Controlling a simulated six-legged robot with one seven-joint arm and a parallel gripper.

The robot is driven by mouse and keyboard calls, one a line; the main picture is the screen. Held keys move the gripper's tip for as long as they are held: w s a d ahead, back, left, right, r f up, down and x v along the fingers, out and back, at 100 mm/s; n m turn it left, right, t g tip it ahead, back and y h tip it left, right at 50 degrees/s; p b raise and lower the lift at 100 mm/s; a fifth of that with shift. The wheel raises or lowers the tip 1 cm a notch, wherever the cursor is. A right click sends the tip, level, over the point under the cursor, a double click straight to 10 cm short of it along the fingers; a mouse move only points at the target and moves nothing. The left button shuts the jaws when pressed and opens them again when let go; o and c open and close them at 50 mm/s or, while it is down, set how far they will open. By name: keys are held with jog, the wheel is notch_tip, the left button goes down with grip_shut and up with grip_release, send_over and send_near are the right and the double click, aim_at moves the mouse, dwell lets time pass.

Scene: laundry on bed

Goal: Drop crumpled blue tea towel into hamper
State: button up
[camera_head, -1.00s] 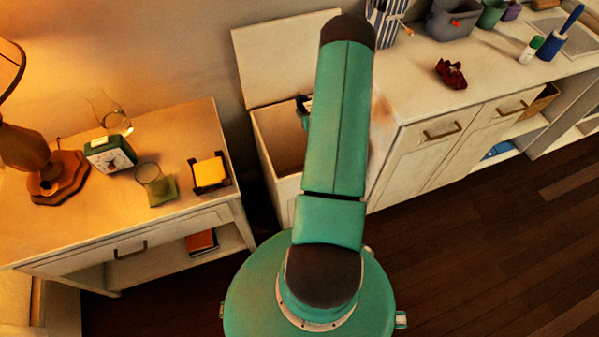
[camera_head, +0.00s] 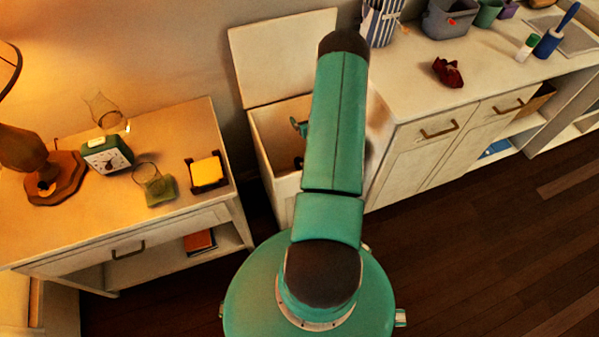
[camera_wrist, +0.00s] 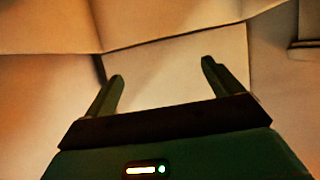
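The hamper (camera_head: 277,150) is a pale open box with its lid (camera_head: 284,57) raised against the wall. It stands between the nightstand and the cabinet, partly hidden by my arm. A small teal part of my arm's end shows over its opening, left of the arm. In the wrist view my gripper (camera_wrist: 163,84) has its two fingers wide apart with nothing between them. Pale flat panels meeting at dark seams lie beyond the fingers, probably the hamper's inside. I see no crumpled blue tea towel in either view; the hamper's bottom is mostly hidden.
The cabinet (camera_head: 418,165) at right carries a dark red crumpled item (camera_head: 447,72) and containers. The floor at lower right is clear.

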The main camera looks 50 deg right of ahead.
jog(key=shift+s, duration=0.1)
jog(key=v, duration=1.3)
jog(key=shift+s+r, duration=0.2)
jog(key=shift+s, duration=0.05)
jog(key=shift+a, duration=0.15)
